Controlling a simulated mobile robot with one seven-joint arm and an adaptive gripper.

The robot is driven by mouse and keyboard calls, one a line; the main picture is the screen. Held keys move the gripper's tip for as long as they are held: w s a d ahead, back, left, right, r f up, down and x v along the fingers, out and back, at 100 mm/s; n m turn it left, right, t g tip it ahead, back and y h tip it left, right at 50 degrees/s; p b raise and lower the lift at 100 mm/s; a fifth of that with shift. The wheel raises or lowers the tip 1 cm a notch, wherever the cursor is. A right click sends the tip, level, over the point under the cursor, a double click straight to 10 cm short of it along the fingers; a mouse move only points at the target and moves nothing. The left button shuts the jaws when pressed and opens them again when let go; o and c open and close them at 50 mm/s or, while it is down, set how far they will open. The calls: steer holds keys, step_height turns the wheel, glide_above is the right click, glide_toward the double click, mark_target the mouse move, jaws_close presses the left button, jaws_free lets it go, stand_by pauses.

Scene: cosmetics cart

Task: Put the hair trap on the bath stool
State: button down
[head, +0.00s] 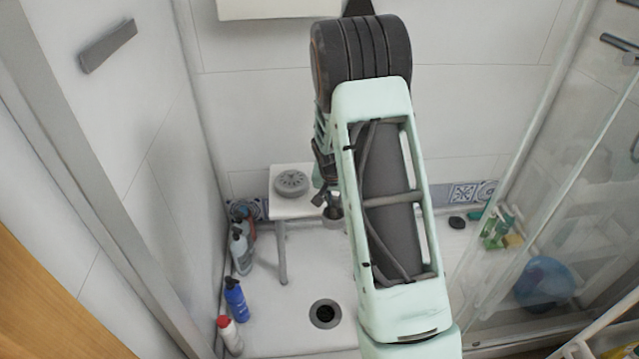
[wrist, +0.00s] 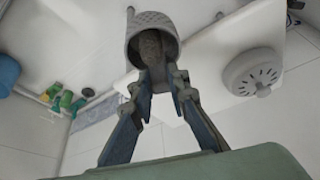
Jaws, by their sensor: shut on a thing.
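My gripper (head: 328,197) is shut on a grey cup-shaped piece with a textured mesh rim, which I take for the hair trap (head: 333,220). In the wrist view the fingertips (wrist: 160,78) pinch the hair trap (wrist: 153,20), with its hollow side facing the camera. The white bath stool (head: 290,207) stands against the back wall; its top also shows in the wrist view (wrist: 205,50). The hair trap is by the right edge of the stool in the head view. I cannot tell its height above the stool top. My arm hides part of that area.
A round grey slotted disc (head: 291,182) lies on the stool top. Bottles (head: 241,250), a blue bottle (head: 235,299) and a white bottle with a red cap (head: 229,334) stand along the left wall. A drain (head: 325,313) is in the floor. Glass closes the right side.

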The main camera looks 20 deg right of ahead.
steer(key=d+r+p+v, duration=0.1)
steer(key=d+v, duration=0.1)
steer(key=v, duration=0.9)
steer(key=shift+m, duration=0.4)
steer(key=shift+w+d+f+b, duration=0.6)
steer(key=shift+w+f+b, duration=0.15)
steer(key=shift+w+f, duration=1.5)
steer(key=shift+w+d+f+b, duration=0.6)
steer(key=shift+w+f+b, duration=0.1)
steer(key=shift+w+f, duration=1.55)
steer(key=shift+w+d+f+b, duration=0.65)
steer(key=shift+w+f+b, duration=0.1)
steer(key=shift+w+f, duration=1.5)
steer(key=shift+w, duration=0.1)
steer(key=shift+f, duration=0.1)
steer(key=c, duration=1.8)
jaws_free()
steer(key=shift+c, duration=0.2)
